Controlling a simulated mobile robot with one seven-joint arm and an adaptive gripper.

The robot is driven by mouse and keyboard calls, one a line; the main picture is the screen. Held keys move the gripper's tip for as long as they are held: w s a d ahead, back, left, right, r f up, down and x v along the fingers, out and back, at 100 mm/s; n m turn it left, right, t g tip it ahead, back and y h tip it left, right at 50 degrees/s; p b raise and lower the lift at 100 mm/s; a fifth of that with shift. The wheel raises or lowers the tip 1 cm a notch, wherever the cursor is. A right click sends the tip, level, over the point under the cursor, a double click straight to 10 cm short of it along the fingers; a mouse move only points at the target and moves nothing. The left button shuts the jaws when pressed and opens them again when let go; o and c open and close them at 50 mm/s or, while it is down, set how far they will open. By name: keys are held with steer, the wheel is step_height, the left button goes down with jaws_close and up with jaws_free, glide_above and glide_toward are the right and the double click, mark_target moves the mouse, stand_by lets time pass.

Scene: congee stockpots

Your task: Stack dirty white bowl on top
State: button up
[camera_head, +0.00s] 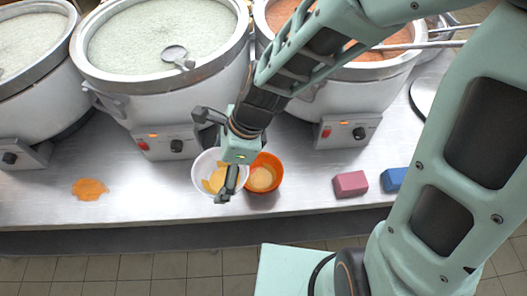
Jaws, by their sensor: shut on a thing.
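The white bowl (203,168) has yellow-orange residue inside it. It is just left of an orange bowl (272,183), which has pale yellow residue inside. Both are near the front of the metal counter. My gripper (226,194) points down over the white bowl and is shut on it, at its front right rim. The gripper and wrist hide part of the white bowl and the left edge of the orange bowl. I cannot tell whether the white bowl is lifted off the counter.
Large congee pots (165,95) line the back of the metal counter (140,190). An orange spill (89,189) lies at the left. A pink block (350,184) and a blue block (394,179) sit at the right. The counter between the spill and white bowl is clear.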

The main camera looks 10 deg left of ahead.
steer(key=w+d+f+b, duration=0.2)
steer(key=w+f+b, duration=0.1)
steer(key=f, duration=0.1)
steer(key=w+d+f+b, duration=0.2)
steer(key=d+f+b, duration=0.1)
steer(key=w+d+f+b, duration=0.3)
steer(key=f, duration=0.1)
steer(key=shift+w+f+b, duration=0.35)
steer(key=shift+b, duration=0.05)
steer(key=shift+f, duration=0.2)
steer(key=shift+f+b, duration=0.45)
steer(key=o, duration=0.9)
steer(key=shift+s, duration=0.1)
steer(key=shift+o, duration=0.5)
